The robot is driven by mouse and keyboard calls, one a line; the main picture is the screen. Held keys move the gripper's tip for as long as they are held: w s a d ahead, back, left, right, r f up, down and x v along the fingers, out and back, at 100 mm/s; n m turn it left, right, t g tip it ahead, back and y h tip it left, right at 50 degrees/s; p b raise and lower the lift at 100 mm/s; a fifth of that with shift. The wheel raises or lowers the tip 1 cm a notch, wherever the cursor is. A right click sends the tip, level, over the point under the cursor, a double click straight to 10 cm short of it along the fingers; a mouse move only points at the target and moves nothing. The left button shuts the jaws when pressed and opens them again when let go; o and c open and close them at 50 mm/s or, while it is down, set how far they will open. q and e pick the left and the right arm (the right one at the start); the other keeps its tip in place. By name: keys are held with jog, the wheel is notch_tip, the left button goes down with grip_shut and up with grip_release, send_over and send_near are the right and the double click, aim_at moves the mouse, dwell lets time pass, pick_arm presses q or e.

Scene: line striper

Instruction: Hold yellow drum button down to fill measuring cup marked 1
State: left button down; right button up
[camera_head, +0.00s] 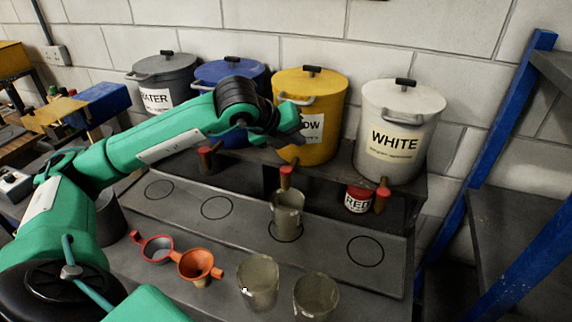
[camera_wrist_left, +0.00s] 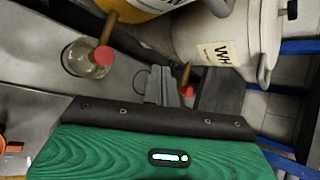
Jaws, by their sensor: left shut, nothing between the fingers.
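The yellow drum (camera_head: 325,92) stands on the shelf between the blue and white drums, its label partly hidden by my left gripper. Its wooden tap with a red button (camera_head: 285,172) hangs below the shelf; the red button (camera_wrist_left: 103,56) also shows in the left wrist view. A clear measuring cup (camera_head: 288,212) stands upright under this tap, on a ring mark; the cup (camera_wrist_left: 82,62) is also in the left wrist view. I cannot read a number on it. My left gripper (camera_head: 294,132) is shut and empty, in front of the yellow drum and above the button, apart from it.
The grey water drum (camera_head: 170,72), blue drum (camera_head: 232,68) and white drum (camera_head: 400,105) share the shelf. Two more cups (camera_head: 258,284) (camera_head: 316,297), a red strainer-like item (camera_head: 155,248) and an orange funnel (camera_head: 197,265) stand in front. A red can (camera_head: 357,199) sits below the shelf.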

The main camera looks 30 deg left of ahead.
pick_arm(q)
jog(key=a, duration=0.1)
jog(key=a+r+y, duration=0.1)
jog(key=a+n+y, duration=0.1)
jog(key=a, duration=0.1)
jog(key=shift+w+r, duration=0.2)
jog(key=shift+w, duration=0.05)
jog(key=shift+d, duration=0.1)
send_over(283, 171)
notch_tip(283, 171, down, 6)
jog(key=shift+r+b, duration=0.25)
jog(key=shift+b, duration=0.2)
notch_tip(283, 171, down, 2)
jog(key=shift+f+b, duration=0.15)
jog(key=shift+b, duration=0.8)
jog(key=shift+w+f+b, duration=0.1)
jog(key=shift+f+b, duration=0.45)
jog(key=shift+b, duration=0.3)
